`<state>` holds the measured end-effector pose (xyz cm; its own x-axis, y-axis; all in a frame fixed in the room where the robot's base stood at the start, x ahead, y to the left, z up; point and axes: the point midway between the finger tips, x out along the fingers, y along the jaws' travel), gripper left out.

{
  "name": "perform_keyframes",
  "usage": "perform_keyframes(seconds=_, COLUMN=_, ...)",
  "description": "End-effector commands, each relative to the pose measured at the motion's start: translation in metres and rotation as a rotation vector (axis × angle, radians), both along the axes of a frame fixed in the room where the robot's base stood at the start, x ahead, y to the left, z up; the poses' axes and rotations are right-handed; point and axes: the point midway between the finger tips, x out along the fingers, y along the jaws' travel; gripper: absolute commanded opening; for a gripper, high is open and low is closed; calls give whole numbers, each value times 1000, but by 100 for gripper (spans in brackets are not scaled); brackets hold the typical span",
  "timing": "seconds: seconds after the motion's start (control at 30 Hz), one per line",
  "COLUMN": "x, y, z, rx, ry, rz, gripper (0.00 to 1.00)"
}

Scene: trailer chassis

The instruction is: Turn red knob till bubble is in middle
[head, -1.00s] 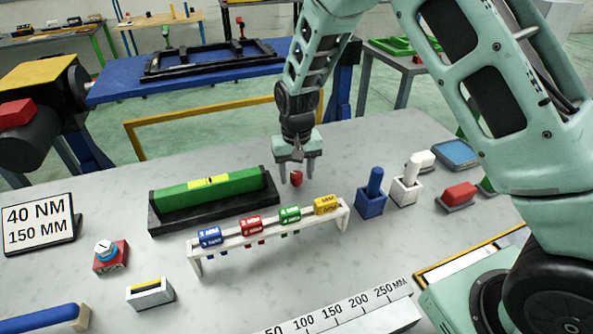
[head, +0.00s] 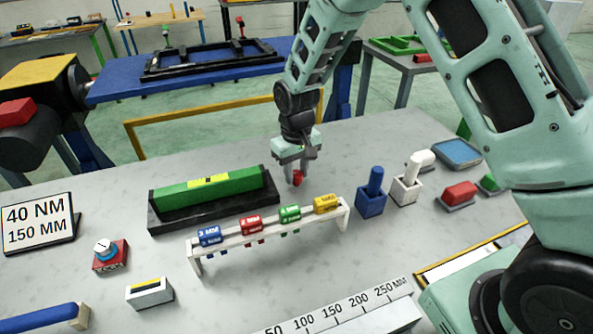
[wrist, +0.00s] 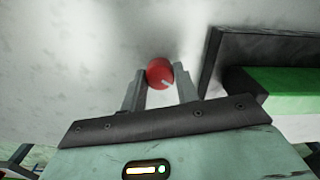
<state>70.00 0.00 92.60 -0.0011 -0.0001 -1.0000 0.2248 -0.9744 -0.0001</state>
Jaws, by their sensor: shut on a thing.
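The red knob (head: 298,177) stands on the table just right of the level's end. In the wrist view the knob (wrist: 160,73) sits between my two fingertips and bears a light mark on its rim. My gripper (head: 297,173) points down and is shut on the knob; it also shows in the wrist view (wrist: 160,80). The green level (head: 235,181) lies in a black tray (head: 170,222), with a yellow vial (head: 209,181) on top. The bubble is too small to place exactly in the vial. The green level's end (wrist: 290,92) is at right in the wrist view.
A white rack (head: 270,232) with several coloured, labelled handles stands in front of the level and close to my gripper. Blue (head: 370,204) and white (head: 404,191) holders stand to the right. A sign (head: 38,222) reads 40 NM, 150 MM.

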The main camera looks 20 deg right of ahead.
Motion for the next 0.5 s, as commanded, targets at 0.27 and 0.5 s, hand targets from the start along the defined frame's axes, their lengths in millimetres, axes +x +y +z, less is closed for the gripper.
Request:
perform_keyframes(seconds=0.27, x=1, y=0, z=1, rx=1, ry=-3, rz=148, gripper=8)
perform_keyframes(seconds=0.5, x=1, y=0, z=1, rx=1, ry=-4, rz=203, gripper=8)
